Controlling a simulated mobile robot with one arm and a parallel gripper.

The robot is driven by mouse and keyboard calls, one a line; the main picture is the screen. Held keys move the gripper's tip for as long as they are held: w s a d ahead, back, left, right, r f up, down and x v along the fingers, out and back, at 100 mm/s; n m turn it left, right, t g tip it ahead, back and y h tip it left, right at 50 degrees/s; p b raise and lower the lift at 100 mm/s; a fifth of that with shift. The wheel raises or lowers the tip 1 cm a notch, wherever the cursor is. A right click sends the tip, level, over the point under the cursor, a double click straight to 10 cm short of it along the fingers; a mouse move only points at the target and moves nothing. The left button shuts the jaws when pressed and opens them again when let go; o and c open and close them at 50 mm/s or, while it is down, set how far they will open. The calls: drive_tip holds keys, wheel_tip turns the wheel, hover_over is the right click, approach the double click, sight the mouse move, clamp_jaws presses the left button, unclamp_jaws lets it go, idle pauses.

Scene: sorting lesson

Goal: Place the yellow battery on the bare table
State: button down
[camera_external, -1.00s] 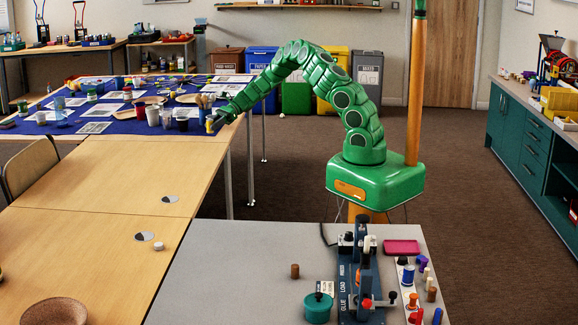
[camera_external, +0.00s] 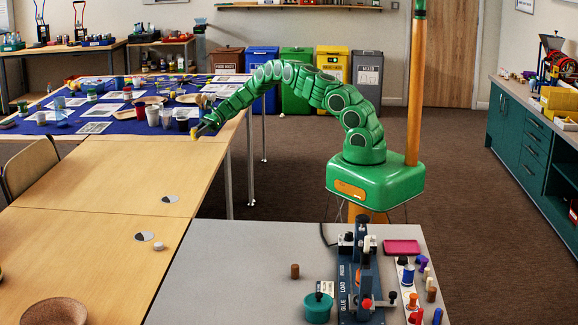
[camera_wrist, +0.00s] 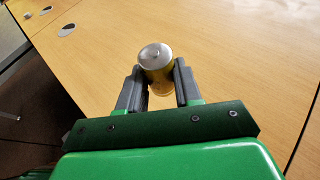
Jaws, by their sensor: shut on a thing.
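The yellow battery (camera_wrist: 157,68) is held between the two dark fingers of my gripper (camera_wrist: 158,88) in the wrist view, with its silver end toward the camera. Bare wooden tabletop (camera_wrist: 215,55) shows behind it. In the external view my gripper (camera_external: 199,132) is at the far left end of the green arm, above the wooden table (camera_external: 130,180) near the blue cloth's front edge. The battery (camera_external: 194,133) shows there as a small yellow patch at the fingertips. I cannot tell its exact height above the table.
A blue cloth (camera_external: 70,128) crowded with cups, cards and trays covers the table's far part. A cork bowl (camera_external: 54,312) stands in front. The wood between is clear.

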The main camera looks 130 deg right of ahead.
hover_over(193, 154)
drive_tip(key=shift+s+f, duration=0.1)
drive_tip(key=shift+f, duration=1.95)
drive_tip(key=shift+d+f, duration=0.1)
drive_tip(key=shift+f, duration=1.6)
drive_tip(key=shift+f, duration=0.15)
drive_tip(key=c, duration=0.8)
unclamp_jaws()
drive_tip(key=shift+o, duration=0.2)
